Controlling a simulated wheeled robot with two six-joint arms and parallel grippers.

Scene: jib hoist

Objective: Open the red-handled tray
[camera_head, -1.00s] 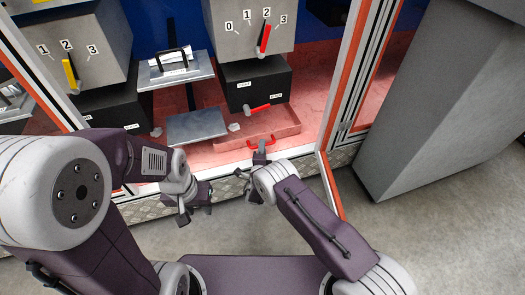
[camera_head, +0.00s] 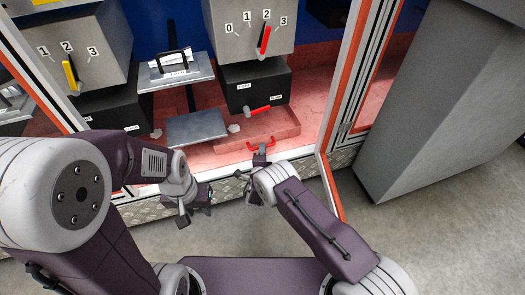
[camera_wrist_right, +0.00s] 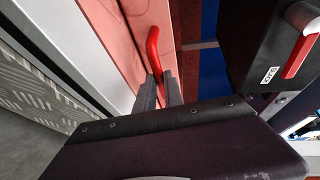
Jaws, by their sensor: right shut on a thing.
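The red-handled tray (camera_head: 268,126) is a shallow reddish tray at the front of the cabinet floor, below the black box with a red lever. Its red handle (camera_head: 262,145) is on the tray's front side. My right gripper (camera_head: 261,157) is at this handle. In the right wrist view the red handle (camera_wrist_right: 153,48) runs down to between the two fingertips of the right gripper (camera_wrist_right: 159,85), which are shut on it. My left gripper (camera_head: 195,208) hangs empty in front of the cabinet, left of the right one; its finger gap is unclear.
The black box with a red lever (camera_head: 258,110) stands behind the tray. A grey plate (camera_head: 196,127) lies to the left. The cabinet's orange-striped post (camera_head: 341,110) rises to the right, with a large grey cabinet (camera_head: 432,110) beyond it. A metal tread sill (camera_head: 232,187) runs along the front.

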